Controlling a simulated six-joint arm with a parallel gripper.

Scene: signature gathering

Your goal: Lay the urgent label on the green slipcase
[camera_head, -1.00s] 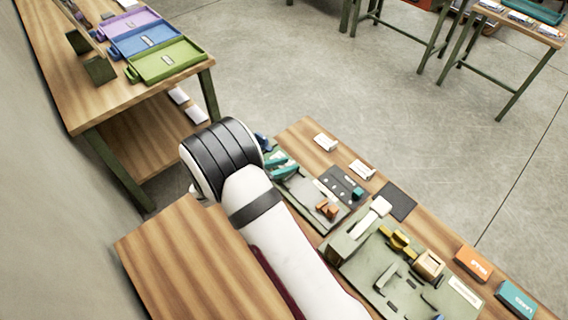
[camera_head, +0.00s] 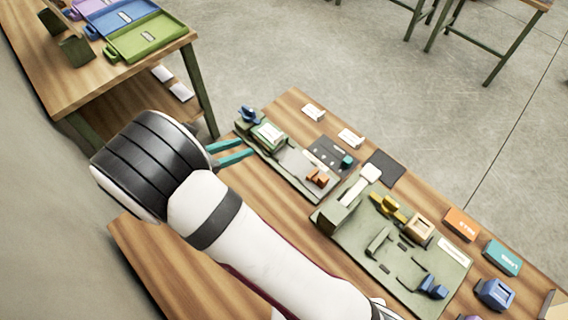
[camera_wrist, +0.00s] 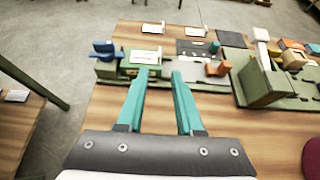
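A green block (camera_head: 266,136), which looks like the slipcase, sits in a fixture at the far left end of the workbench. A white label (camera_head: 269,132) lies on its top; its print is too small to read, so I cannot tell if it is the urgent label. Both the block (camera_wrist: 128,66) and the label (camera_wrist: 146,56) show in the wrist view, just beyond my fingertips. My gripper (camera_head: 236,150) has two teal fingers, spread apart with nothing between them. In the wrist view my gripper (camera_wrist: 160,75) points at the block's near side.
A blue clamp (camera_head: 248,115) stands at the fixture's far end, and an orange piece (camera_head: 318,177) at its near end. White cards (camera_head: 313,112) lie along the bench's far edge. A larger green fixture (camera_head: 385,272) stands to the right. Green and blue trays (camera_head: 170,33) rest on another table.

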